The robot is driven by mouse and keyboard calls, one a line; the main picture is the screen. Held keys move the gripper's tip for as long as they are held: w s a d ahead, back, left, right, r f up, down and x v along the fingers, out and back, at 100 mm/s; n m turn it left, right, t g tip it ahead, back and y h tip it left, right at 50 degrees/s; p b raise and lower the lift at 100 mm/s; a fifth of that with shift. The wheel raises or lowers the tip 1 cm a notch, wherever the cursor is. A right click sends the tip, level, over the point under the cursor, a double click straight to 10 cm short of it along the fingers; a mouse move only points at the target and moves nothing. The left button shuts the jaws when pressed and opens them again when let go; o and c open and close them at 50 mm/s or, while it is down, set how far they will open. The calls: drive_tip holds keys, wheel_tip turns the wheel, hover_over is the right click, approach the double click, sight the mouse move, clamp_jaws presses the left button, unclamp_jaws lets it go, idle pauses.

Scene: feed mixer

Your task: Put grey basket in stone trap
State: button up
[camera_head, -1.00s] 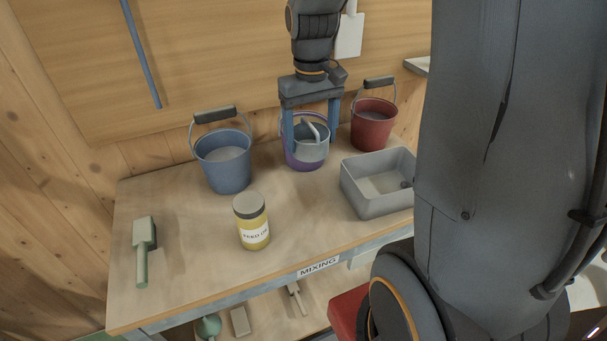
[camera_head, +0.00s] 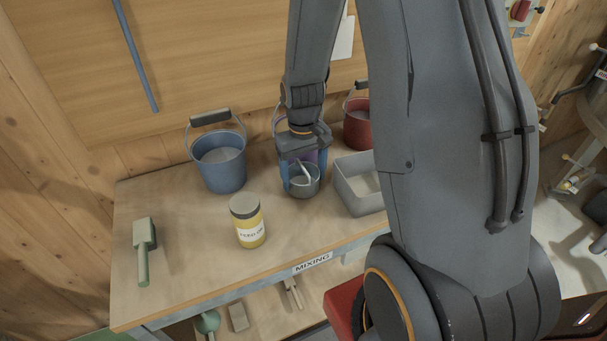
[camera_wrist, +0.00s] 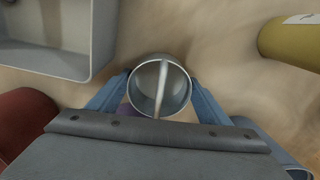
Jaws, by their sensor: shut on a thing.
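The grey basket (camera_head: 304,187) is a small round grey vessel with a bar-like handle across its top. My gripper (camera_head: 303,180) is shut on it, with one blue finger on each side. In the wrist view the basket (camera_wrist: 160,106) sits between the fingers, its open mouth facing the camera. I cannot tell whether its bottom touches the table. A grey rectangular open box (camera_head: 350,196) stands just right of the basket; it also shows at the upper left of the wrist view (camera_wrist: 103,30). I cannot tell whether this box is the stone trap.
A blue bucket (camera_head: 222,172) stands left of my gripper, a red bucket (camera_head: 357,128) behind right. A purple bucket is mostly hidden behind my gripper. The table's (camera_head: 190,285) front left is clear.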

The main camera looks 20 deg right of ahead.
drive_tip(key=shift+f, duration=0.15)
drive_tip(key=o, duration=1.2)
